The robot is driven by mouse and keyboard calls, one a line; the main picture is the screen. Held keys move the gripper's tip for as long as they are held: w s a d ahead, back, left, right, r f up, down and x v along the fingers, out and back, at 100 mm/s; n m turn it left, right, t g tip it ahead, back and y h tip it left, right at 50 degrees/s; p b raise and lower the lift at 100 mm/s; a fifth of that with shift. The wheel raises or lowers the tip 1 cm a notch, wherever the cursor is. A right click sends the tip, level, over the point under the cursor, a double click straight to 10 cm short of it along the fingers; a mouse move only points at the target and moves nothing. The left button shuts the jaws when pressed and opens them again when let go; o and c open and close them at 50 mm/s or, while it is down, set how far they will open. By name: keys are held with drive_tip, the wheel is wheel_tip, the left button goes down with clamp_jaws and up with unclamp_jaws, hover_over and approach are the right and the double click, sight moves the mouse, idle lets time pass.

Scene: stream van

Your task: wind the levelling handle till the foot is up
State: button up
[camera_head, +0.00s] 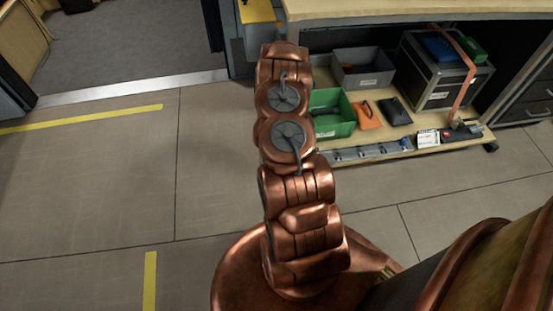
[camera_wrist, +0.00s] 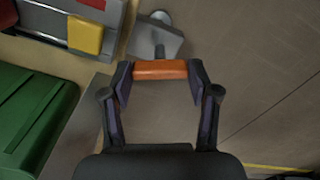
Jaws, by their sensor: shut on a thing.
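The levelling handle's orange grip (camera_wrist: 160,69) lies crosswise between the fingertips of my gripper (camera_wrist: 160,74) in the wrist view. The two fingers press on its ends, so my gripper is shut on it. A grey metal crank piece (camera_wrist: 152,42) shows just beyond the grip, with a rounded grey end (camera_wrist: 160,17) above it. In the camera_head view my copper arm hides the gripper and the handle. I cannot make out the levelling foot in either view.
A bench with a low shelf stands at the right, holding a green bin (camera_head: 323,127), a grey bin (camera_head: 362,70) and a black case (camera_head: 428,75). A green box (camera_wrist: 35,120) and a yellow block (camera_wrist: 85,36) lie left of my gripper. Tiled floor (camera_head: 110,190) is clear at the left.

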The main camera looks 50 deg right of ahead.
drive_tip(key=n, duration=0.1)
drive_tip(key=n+b, duration=0.1)
drive_tip(key=n, duration=0.1)
drive_tip(key=n+b, duration=0.1)
drive_tip(key=shift+w+d+n, duration=0.1)
drive_tip(key=shift+w+n, duration=0.15)
drive_tip(key=shift+n, duration=0.15)
drive_tip(key=n+b, duration=0.2)
drive_tip(key=n, duration=0.2)
drive_tip(key=shift+n, duration=0.3)
drive_tip(key=n+b, duration=0.2)
drive_tip(key=n, duration=0.2)
drive_tip(key=shift+s+d+r+n+b, duration=0.1)
drive_tip(key=shift+n+b, duration=0.65)
drive_tip(key=shift+n, duration=1.25)
drive_tip(key=o, duration=0.9)
drive_tip(key=shift+o, duration=1.2)
drive_tip(key=shift+s, duration=0.1)
drive_tip(key=shift+r, duration=0.1)
